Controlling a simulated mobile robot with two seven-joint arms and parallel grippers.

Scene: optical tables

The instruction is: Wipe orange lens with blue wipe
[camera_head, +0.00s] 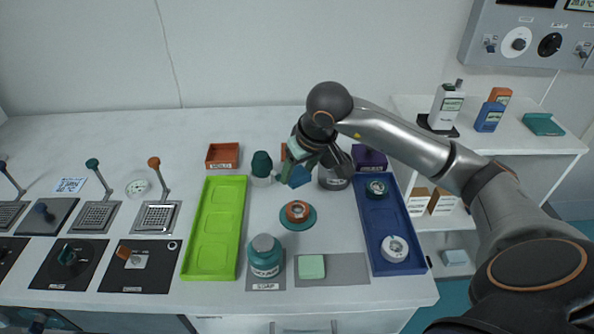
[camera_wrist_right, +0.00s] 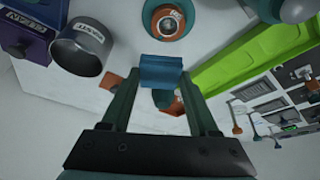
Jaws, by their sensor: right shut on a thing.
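The orange lens (camera_head: 298,211) is a small round ring on a teal round base in the middle of the table. It also shows at the top of the right wrist view (camera_wrist_right: 168,22). My right gripper (camera_head: 292,165) is shut on the blue wipe (camera_head: 300,177), a small blue block seen between the fingertips in the right wrist view (camera_wrist_right: 162,72). The gripper holds it above the table, behind the lens and apart from it. My left gripper is not in view.
The green tray (camera_head: 240,182) lies left of the lens, and the blue tray (camera_head: 412,262) lies right. A teal soap jar (camera_head: 265,256) and a pale green block (camera_head: 311,266) stand in front. A grey cup (camera_head: 333,180) stands behind the lens.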

